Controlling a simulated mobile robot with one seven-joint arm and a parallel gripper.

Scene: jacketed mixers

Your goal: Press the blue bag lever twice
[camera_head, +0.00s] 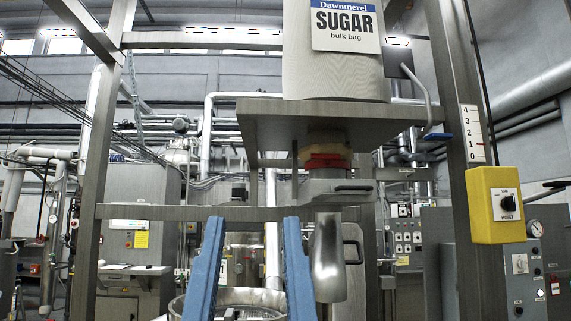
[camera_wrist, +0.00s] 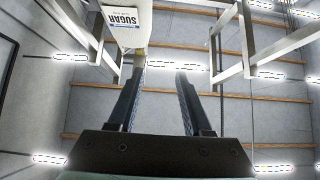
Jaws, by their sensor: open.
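The blue lever (camera_head: 438,136) is a small blue grip at the lower end of a bent metal rod, to the right of the bag's support plate. My gripper (camera_head: 253,222) is low in the middle of the head view, its two long blue fingers apart and nothing between them. It is to the left of the blue lever and lower in the picture, clear of it. The wrist view shows my gripper (camera_wrist: 160,75) open too. The white sugar bulk bag (camera_head: 333,75) sits on the plate and also shows in the wrist view (camera_wrist: 124,24). I cannot make out the lever in the wrist view.
A steel frame has a left post (camera_head: 103,170) and a right post (camera_head: 465,200). The right post carries a number scale (camera_head: 472,134) and a yellow hoist box (camera_head: 497,205). A metal spout (camera_head: 328,258) hangs under the plate, right of my fingers. A round vessel (camera_head: 262,294) stands behind them.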

